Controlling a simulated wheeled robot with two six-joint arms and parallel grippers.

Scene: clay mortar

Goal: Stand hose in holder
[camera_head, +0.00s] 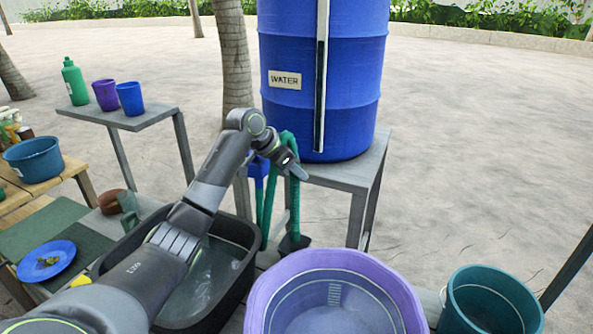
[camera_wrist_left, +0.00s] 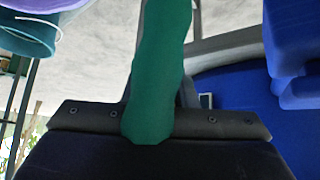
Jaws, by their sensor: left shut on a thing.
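The green hose (camera_head: 265,205) hangs below my left gripper in the head view, looping up to it beside the blue water barrel. My left gripper (camera_head: 290,165) is shut on the hose, near the barrel's lower left. The left wrist view shows the green hose (camera_wrist_left: 158,75) between the jaws of the left gripper (camera_wrist_left: 155,118). A dark holder (camera_head: 293,243) stands low beside the barrel's stand, with the hose's lower part close to it; I cannot tell whether the hose end is inside it. My right gripper is not in view.
The blue barrel (camera_head: 325,85) stands on a grey stand (camera_head: 362,172). A black tub of water (camera_head: 238,232), a purple basin (camera_head: 262,290) and a teal bucket (camera_head: 490,300) fill the front. A side table (camera_head: 150,118) holds two cups and a green bottle.

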